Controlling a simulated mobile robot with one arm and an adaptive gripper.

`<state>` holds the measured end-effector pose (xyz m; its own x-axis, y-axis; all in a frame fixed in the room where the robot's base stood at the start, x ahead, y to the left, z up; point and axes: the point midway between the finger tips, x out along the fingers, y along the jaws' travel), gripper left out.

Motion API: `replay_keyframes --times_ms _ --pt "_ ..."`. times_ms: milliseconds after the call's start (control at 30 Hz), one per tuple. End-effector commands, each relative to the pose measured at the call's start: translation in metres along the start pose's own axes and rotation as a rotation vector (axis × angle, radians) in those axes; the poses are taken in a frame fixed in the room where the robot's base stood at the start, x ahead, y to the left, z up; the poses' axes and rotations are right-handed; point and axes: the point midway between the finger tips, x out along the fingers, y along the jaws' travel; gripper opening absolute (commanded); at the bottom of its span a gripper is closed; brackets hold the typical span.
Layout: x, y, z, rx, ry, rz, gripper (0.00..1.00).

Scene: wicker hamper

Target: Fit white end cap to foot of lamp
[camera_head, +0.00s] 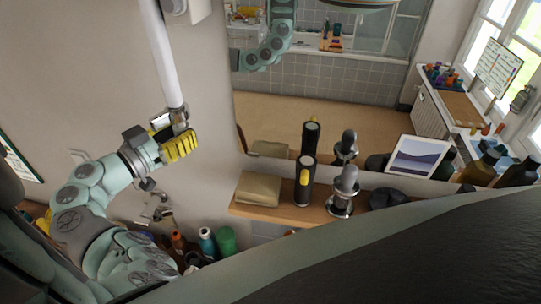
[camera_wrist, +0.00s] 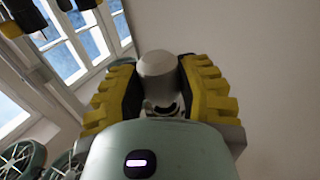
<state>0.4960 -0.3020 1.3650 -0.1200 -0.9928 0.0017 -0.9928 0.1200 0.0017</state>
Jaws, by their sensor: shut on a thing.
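The lamp (camera_head: 162,50) is a long white tube running down the wall at a slight tilt, with a silvery lower end (camera_head: 178,112). My gripper (camera_head: 178,140), with yellow ribbed fingers, is right at this lower end. In the wrist view the two fingers are shut on a pale, rounded cylindrical piece, which looks like the white end cap (camera_wrist: 158,72). In the head view the fingers mostly hide the cap. I cannot tell whether the cap touches the lamp's foot or is seated on it.
A wooden shelf (camera_head: 270,211) below a large mirror (camera_head: 310,85) holds a folded beige cloth (camera_head: 258,189), a black-and-yellow cylinder (camera_head: 305,185) and a grey-topped metal item (camera_head: 345,190). Bottles (camera_head: 207,240) and a wall tap (camera_head: 157,208) are below my arm.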

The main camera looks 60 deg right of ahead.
Motion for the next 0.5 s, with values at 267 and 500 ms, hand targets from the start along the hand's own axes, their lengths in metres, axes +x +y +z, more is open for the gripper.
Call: replay_keyframes --times_ms 267,500 --pt "0.001 0.001 -0.008 0.002 -0.002 0.003 0.11" --pt "0.001 0.001 -0.015 0.001 -0.001 0.004 0.11"
